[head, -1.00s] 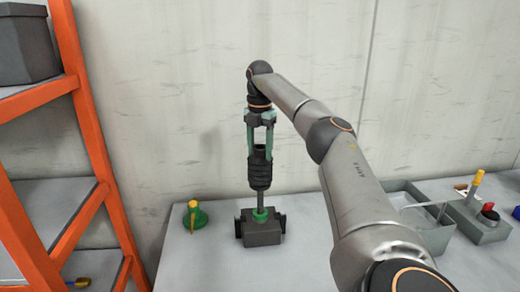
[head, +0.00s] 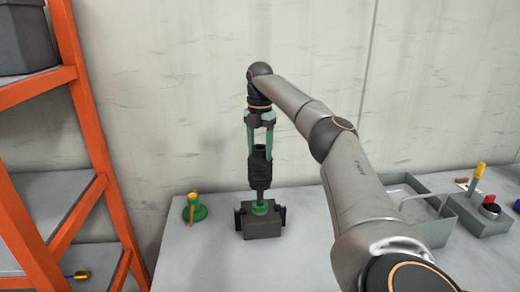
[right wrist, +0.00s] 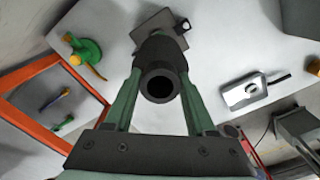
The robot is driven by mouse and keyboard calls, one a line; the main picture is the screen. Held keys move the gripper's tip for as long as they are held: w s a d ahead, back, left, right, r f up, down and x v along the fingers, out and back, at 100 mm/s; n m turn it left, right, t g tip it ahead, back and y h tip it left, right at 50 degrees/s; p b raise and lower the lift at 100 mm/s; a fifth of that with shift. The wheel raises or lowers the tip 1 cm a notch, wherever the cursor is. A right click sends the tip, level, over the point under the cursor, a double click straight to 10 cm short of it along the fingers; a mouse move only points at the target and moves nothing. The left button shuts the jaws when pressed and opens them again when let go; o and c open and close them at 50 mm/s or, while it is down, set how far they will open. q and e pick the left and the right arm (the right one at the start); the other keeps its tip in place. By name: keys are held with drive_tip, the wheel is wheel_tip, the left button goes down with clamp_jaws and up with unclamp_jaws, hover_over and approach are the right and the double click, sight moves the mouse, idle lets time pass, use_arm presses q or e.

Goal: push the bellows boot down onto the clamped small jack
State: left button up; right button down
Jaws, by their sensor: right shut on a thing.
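The black ribbed bellows boot (head: 260,174) is held upright in my right gripper (head: 259,150), whose green fingers are shut on its upper part. The small jack stands in the dark grey clamp block (head: 262,227). Its green collar (head: 260,207) shows on top of the block. A short length of its grey spindle (head: 261,194) shows between boot and collar, and its upper part is hidden by the boot. In the right wrist view, the boot's round open end (right wrist: 159,84) lies between the fingers. My left gripper is not in view.
A grey tray (head: 425,184) and a block with a yellow-handled tool and a red knob (head: 484,216) lie right. An orange-framed shelf (head: 97,140) stands left.

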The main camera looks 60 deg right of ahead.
sight(260, 178)
drive_tip(key=shift+f+b, duration=1.15)
drive_tip(key=shift+f, duration=1.6)
drive_tip(key=shift+f+b, duration=0.7)
drive_tip(key=shift+f, duration=1.7)
drive_tip(key=shift+c, duration=0.7)
unclamp_jaws()
drive_tip(key=shift+r, duration=0.1)
wheel_tip(260, 178, up, 12)
drive_tip(key=p, duration=0.2)
drive_tip(key=shift+r, duration=0.15)
